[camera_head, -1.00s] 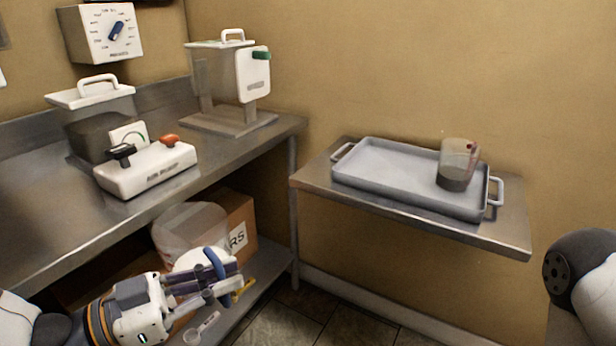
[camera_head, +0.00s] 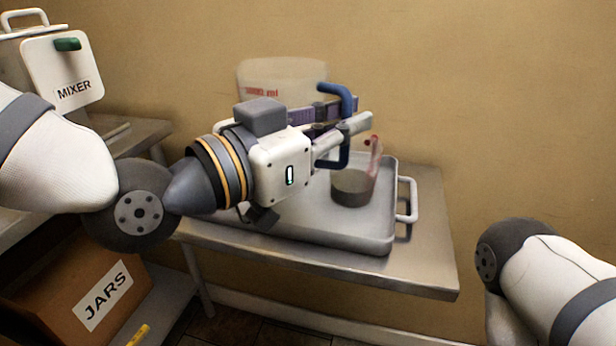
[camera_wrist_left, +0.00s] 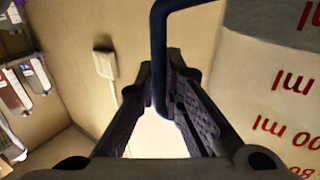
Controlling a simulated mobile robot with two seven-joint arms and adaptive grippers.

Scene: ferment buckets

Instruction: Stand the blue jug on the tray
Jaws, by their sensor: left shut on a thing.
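The blue jug is a large translucent jug (camera_head: 282,75) with red markings and a blue handle (camera_head: 346,98). My left gripper (camera_head: 345,130) is shut on that handle and holds the jug in front of the wall, over the back of the tray in the picture. The gripper hides the jug's lower part, so I cannot tell how high it is above the tray. In the left wrist view the blue handle (camera_wrist_left: 158,50) runs between the fingers, with the jug's marked wall (camera_wrist_left: 285,90) to the right. The grey tray (camera_head: 330,232) lies on a steel shelf. My right gripper is out of view.
A small clear measuring cup (camera_head: 352,186) with a red handle and dark contents stands at the tray's right end. The steel shelf (camera_head: 425,245) shows bare metal right of the tray. A mixer (camera_head: 65,75) and a JARS box (camera_head: 85,295) are at the left.

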